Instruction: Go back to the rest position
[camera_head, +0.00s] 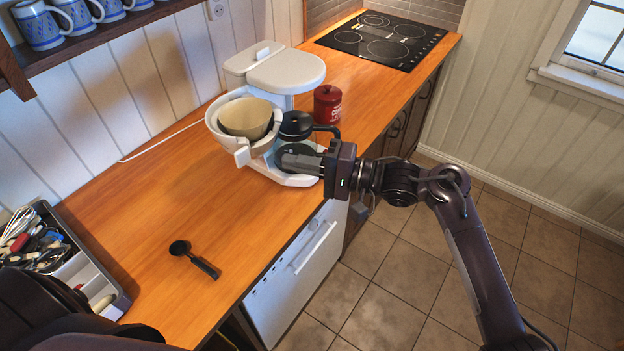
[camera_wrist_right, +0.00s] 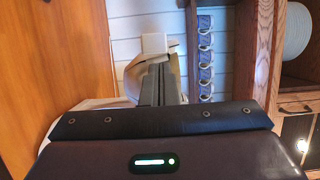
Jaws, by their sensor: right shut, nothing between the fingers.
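My right gripper (camera_head: 288,160) reaches in from the right. It is shut and empty, in front of the lower part of the white coffee maker (camera_head: 290,72), overlapping the carafe (camera_head: 295,124) with its black lid. I cannot tell whether it touches the carafe. In the right wrist view the closed fingers (camera_wrist_right: 160,82) point ahead, with part of the beige filter (camera_wrist_right: 179,70) behind them. In the head view the filter (camera_head: 246,118) sits in the swung-out basket. Dark parts of my left arm show at the lower left; the left gripper is out of view.
A black scoop (camera_head: 195,260) lies on the wooden counter (camera_head: 150,205). A utensil tray (camera_head: 98,268) stands at the left. A red canister (camera_head: 327,104) is beside the coffee maker, and a cooktop (camera_head: 382,38) lies behind. The floor (camera_head: 410,270) beside the counter is clear.

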